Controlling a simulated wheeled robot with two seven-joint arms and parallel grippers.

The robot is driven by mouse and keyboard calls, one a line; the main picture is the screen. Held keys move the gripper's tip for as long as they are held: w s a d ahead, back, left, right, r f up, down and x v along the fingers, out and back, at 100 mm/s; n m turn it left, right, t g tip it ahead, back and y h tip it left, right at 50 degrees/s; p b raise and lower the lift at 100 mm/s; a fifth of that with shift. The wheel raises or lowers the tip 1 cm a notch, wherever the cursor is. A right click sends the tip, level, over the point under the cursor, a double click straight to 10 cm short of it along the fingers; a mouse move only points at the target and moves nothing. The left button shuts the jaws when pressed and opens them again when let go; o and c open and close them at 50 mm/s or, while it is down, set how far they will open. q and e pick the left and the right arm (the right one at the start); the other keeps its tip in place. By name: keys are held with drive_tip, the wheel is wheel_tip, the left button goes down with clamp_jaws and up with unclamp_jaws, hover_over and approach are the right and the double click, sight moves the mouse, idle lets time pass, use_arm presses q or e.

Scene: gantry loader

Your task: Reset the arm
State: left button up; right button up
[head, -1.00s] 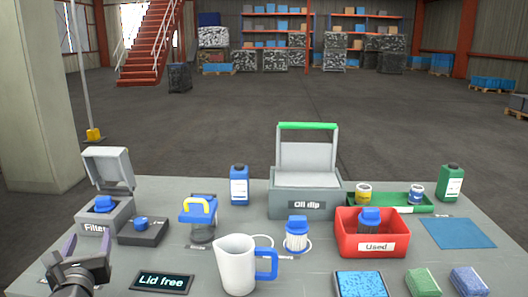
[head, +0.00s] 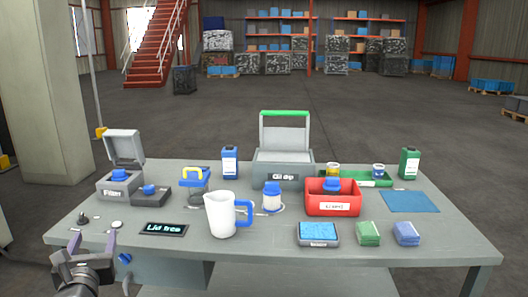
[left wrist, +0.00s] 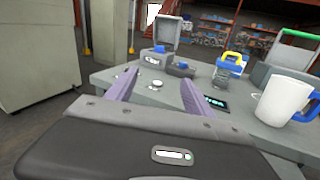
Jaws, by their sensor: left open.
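My left gripper (head: 83,245) is at the lower left in the head view, at the near left corner of the grey table (head: 270,250). Its two purple-grey fingers are apart with nothing between them. In the left wrist view the open fingers (left wrist: 155,88) point toward the table, with the grey filter box (left wrist: 158,57) beyond them. My right gripper is in neither view.
The table holds the filter box (head: 118,184) with its lid up, a white jug (head: 221,215), an oil dip box (head: 283,168), a red bin (head: 332,202), a blue bottle (head: 230,162) and a green bottle (head: 409,162). A pillar (head: 42,95) stands at left. Open floor lies beyond.

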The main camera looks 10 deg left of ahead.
use_arm(q)
drive_tip(key=d+f+m+g+h, duration=0.3)
drive_tip(key=d+f+m, duration=0.3)
drive_tip(key=f+m, duration=0.65)
drive_tip(key=d+f+m+g+h, duration=0.3)
drive_tip(key=d+f+m, duration=0.2)
drive_tip(key=f+m, duration=0.8)
drive_tip(key=s+d+f+m+g+h, duration=0.5)
drive_tip(key=s+d+f+m+g, duration=0.55)
drive_tip(key=s+d+f, duration=1.4)
wheel_tip(320, 180, up, 24)
drive_tip(key=d+m+p, duration=0.1)
drive_tip(key=m+p, duration=0.1)
drive_tip(key=p, duration=2.1)
drive_tip(key=shift+s+d+t+h+p, duration=0.15)
drive_tip(key=shift+s+t+h+p, duration=0.15)
drive_tip(key=shift+s+t+p, duration=0.15)
